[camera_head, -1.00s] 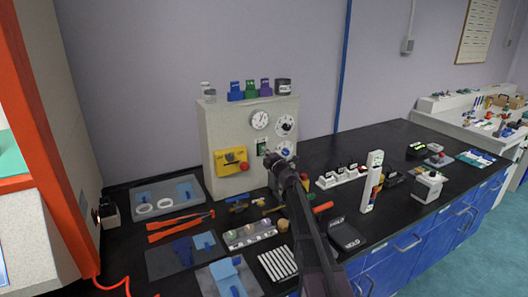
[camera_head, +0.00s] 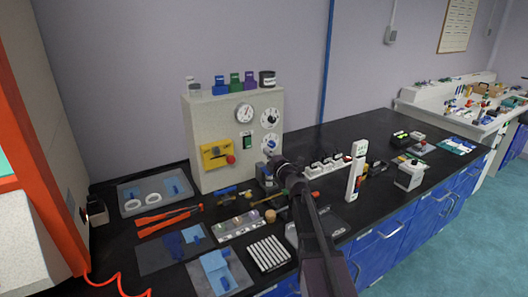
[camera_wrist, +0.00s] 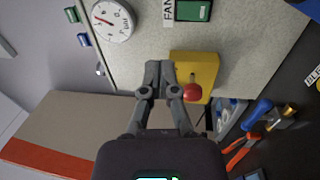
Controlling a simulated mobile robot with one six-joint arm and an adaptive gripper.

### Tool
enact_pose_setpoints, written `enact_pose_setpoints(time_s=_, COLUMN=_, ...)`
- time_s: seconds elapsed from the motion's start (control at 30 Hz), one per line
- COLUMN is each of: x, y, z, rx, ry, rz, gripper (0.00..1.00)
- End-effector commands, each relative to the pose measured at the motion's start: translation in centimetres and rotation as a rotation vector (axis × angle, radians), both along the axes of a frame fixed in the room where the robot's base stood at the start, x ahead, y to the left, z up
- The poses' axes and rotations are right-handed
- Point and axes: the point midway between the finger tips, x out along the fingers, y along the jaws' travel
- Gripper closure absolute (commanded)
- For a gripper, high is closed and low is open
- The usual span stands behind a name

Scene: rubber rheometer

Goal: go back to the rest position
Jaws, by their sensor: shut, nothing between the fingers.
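My gripper (camera_head: 268,174) is at the end of my dark arm, in front of the lower right edge of the grey control box (camera_head: 205,145). Its fingers are together and empty. In the wrist view my gripper (camera_wrist: 159,72) has its fingertips pictured beside the yellow plate (camera_wrist: 193,75) with a red knob (camera_wrist: 193,93). I cannot tell whether the fingers touch anything. The same yellow plate (camera_head: 212,159) shows on the front of the box in the head view, left of my gripper.
The black bench holds a grey tray (camera_head: 124,208) with white rings, orange-handled tongs (camera_head: 160,222), a striped white block (camera_head: 268,253) and a white upright stand (camera_head: 355,172). An orange-framed machine (camera_head: 45,190) stands at left. Open floor (camera_head: 450,245) lies at right.

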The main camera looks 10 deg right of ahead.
Motion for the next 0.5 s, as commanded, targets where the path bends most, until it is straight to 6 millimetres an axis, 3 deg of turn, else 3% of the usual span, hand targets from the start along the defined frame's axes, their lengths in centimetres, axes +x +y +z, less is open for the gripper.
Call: enact_pose_setpoints(time_s=0.5, x=-0.16, y=-0.28, z=0.25, rx=0.027, ry=0.009, rz=-0.029, gripper=1.00)
